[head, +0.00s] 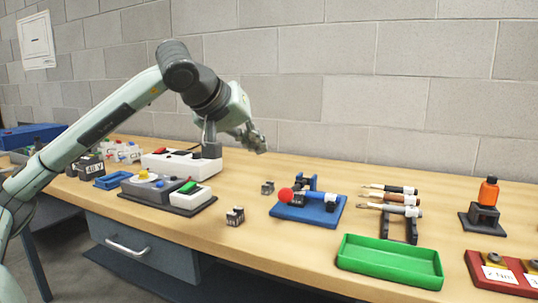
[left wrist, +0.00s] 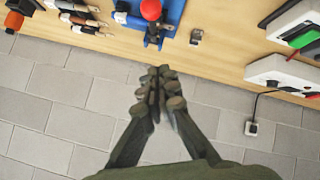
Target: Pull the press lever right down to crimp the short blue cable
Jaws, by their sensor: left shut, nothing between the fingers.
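The press is a small blue base (head: 310,213) with a dark mechanism, standing on the bench. Its lever ends in a red ball (head: 286,195) at the press's left side; how far down the lever is I cannot tell. A pale piece (head: 331,196) lies at the press's right end; whether it is the short blue cable is unclear. My left gripper (head: 259,143) is shut and empty, above and behind the press, near the wall. In the left wrist view its fingertips (left wrist: 157,76) are apart from the red ball (left wrist: 151,10). My right gripper is out of view.
A green tray (head: 390,262) is right of the press, with a rack of several handled tools (head: 392,200) behind it. The block wall closes the back.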

